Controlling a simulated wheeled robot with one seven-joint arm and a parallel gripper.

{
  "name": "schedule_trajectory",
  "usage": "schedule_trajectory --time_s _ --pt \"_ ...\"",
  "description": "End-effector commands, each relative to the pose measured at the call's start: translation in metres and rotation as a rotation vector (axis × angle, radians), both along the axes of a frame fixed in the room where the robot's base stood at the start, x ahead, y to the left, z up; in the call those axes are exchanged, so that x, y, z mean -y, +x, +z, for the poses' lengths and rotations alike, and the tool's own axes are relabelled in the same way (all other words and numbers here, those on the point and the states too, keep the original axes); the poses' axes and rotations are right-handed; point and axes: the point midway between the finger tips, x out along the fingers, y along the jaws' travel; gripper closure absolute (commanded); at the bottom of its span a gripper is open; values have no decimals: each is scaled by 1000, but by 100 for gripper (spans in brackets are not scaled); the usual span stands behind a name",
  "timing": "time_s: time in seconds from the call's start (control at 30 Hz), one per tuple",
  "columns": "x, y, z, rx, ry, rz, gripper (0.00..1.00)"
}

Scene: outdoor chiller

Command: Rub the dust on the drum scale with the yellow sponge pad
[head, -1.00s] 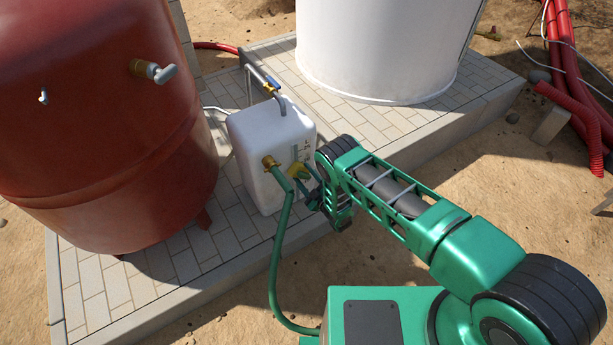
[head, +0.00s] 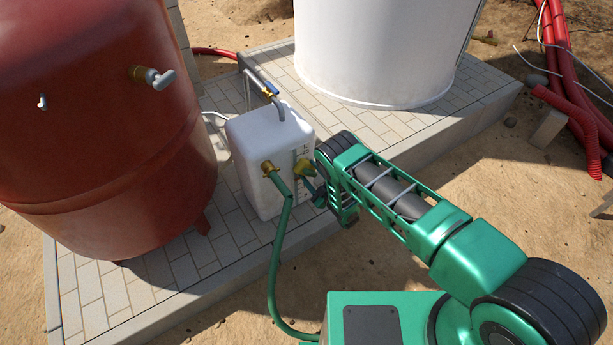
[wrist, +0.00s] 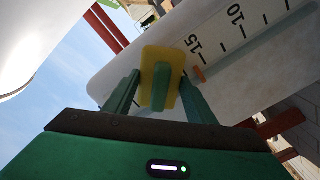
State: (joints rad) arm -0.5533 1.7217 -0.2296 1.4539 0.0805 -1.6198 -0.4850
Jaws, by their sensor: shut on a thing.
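The white drum (head: 264,165) stands upright on the paved plinth. Its printed scale (wrist: 235,30) shows in the wrist view, with the marks 15 and 10 and short black lines. My gripper (wrist: 158,88) is shut on the yellow sponge pad (wrist: 163,57), holding it by a green part behind the pad. The pad lies over the drum face beside the 15 mark; whether it touches cannot be told. In the head view the pad (head: 305,168) shows small at the drum's front.
A brass fitting (head: 268,167) with a green hose (head: 277,240) sits on the drum's front, left of the pad. A small orange marker (wrist: 199,74) is near the 15. A large red tank (head: 95,130) stands left and a white tank (head: 385,50) behind. Red pipes (head: 565,80) lie right.

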Motion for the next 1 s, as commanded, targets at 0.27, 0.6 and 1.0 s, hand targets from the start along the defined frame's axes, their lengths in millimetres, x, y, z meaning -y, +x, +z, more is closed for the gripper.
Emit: schedule_trajectory --time_s 0.27,0.6,1.0 --pt "8 6 1 1 0 -1 68" --pt "30 19 1 1 1 -1 67" --pt "36 22 1 1 0 -1 68"
